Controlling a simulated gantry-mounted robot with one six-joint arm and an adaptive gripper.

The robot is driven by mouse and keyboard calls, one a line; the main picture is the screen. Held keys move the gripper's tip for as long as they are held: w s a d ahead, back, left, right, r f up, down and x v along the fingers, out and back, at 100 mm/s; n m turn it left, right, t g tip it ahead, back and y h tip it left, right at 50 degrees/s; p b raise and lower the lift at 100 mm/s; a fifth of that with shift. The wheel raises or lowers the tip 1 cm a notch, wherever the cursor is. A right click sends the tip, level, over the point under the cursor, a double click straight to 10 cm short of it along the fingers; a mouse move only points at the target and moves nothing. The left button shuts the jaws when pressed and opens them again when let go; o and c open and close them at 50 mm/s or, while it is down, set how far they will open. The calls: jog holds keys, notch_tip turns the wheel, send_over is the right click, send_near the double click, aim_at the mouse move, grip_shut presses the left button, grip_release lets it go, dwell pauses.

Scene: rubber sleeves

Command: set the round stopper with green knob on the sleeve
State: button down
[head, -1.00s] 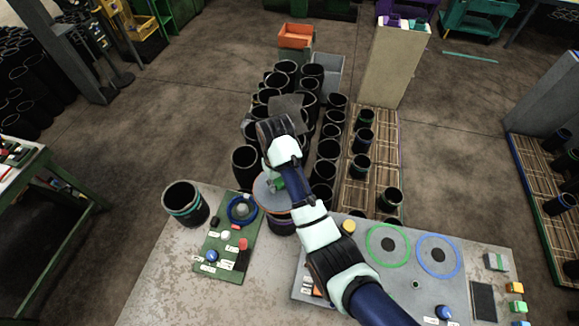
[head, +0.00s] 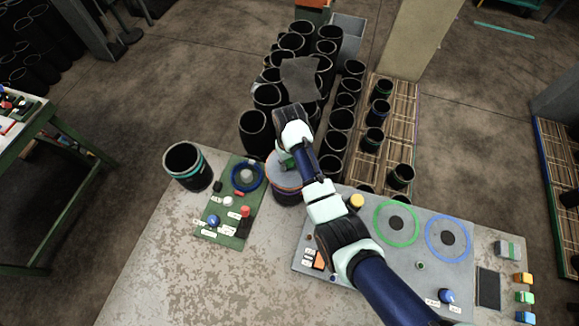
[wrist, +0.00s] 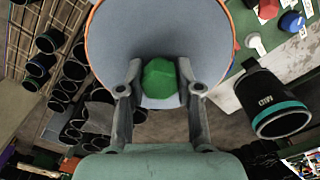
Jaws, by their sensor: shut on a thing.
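The round stopper is a grey disc with an orange rim (head: 280,179) and a green knob. In the wrist view my gripper (wrist: 160,88) is shut on the green knob (wrist: 160,75), with one finger on each side, and the disc (wrist: 158,28) fills the top middle. In the head view my gripper (head: 288,154) is over the bench's far edge. A dark sleeve (head: 287,197) shows directly under the disc. Its opening is hidden by the disc, and I cannot tell whether the two touch.
A green board (head: 225,232) with a blue ring (head: 261,180) and small knobs lies left of the sleeve. A teal-banded sleeve (head: 188,168) stands at the bench's left corner. A grey panel (head: 400,255) lies right. Several black sleeves (head: 254,135) stand behind on the floor.

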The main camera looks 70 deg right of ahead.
aim_at(290, 167)
jog(key=shift+f, duration=2.15)
jog(key=shift+f, duration=0.1)
jog(key=c, duration=0.8)
grip_release()
notch_tip(290, 167, up, 12)
jog(key=shift+r, duration=0.1)
jog(key=shift+w, duration=0.1)
